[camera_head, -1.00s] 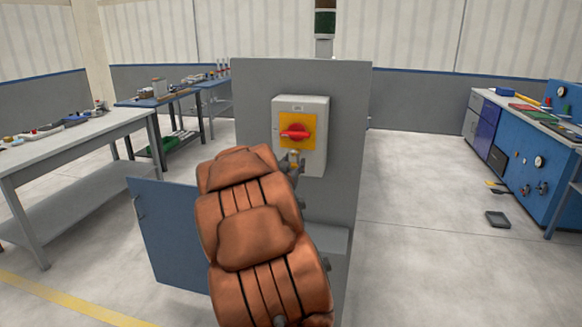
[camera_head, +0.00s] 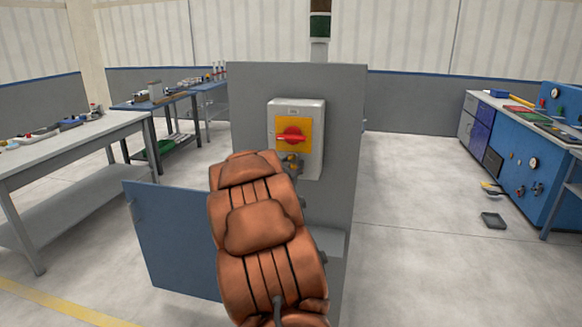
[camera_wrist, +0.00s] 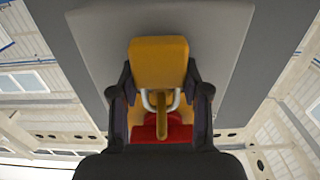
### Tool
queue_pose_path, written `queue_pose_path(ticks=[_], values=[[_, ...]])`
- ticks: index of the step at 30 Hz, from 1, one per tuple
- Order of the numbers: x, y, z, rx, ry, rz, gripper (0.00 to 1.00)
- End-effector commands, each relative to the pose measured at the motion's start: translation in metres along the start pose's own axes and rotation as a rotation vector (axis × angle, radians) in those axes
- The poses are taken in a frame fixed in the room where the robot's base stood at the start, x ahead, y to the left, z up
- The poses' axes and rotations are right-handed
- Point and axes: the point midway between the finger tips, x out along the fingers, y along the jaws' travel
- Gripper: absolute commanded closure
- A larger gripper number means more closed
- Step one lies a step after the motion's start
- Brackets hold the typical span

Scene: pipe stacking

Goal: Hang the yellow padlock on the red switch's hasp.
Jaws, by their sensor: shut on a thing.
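The yellow padlock (camera_wrist: 158,62) is held between the two dark fingers of my gripper (camera_wrist: 159,75) in the wrist view. Its pale shackle (camera_wrist: 146,98) points toward the switch. A brass-coloured tab (camera_wrist: 162,122), which looks like the hasp, overlaps the shackle; I cannot tell whether it passes through the loop. The red switch (camera_head: 292,136) sits on a yellow plate in a grey box, and it also shows in the wrist view (camera_wrist: 158,131). In the head view my gripper (camera_head: 293,164) is just below the switch, mostly hidden by my orange-covered arm.
The grey switch box (camera_head: 314,112) is mounted on a grey upright panel (camera_head: 345,150). A blue panel (camera_head: 168,235) stands at the lower left. Workbenches (camera_head: 75,145) are at the left and a blue console (camera_head: 525,155) at the right. The floor right of the panel is largely clear.

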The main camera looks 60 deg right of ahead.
Motion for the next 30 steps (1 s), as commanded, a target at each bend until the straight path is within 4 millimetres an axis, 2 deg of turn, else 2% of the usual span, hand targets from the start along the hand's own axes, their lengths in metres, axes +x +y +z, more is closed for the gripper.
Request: queue_pose_path(ticks=[11,12,20,30], values=[[-0.0002,-0.0002,-0.0005,0.0,0.001,-0.001,0.91],[-0.0002,-0.0002,-0.0005,0.0,0.001,-0.001,0.51],[-0.0002,-0.0002,-0.0004,0.0,0.001,0.0,0.24],[-0.0014,-0.0003,-0.0002,0.0,0.0,-0.001,0.24]])
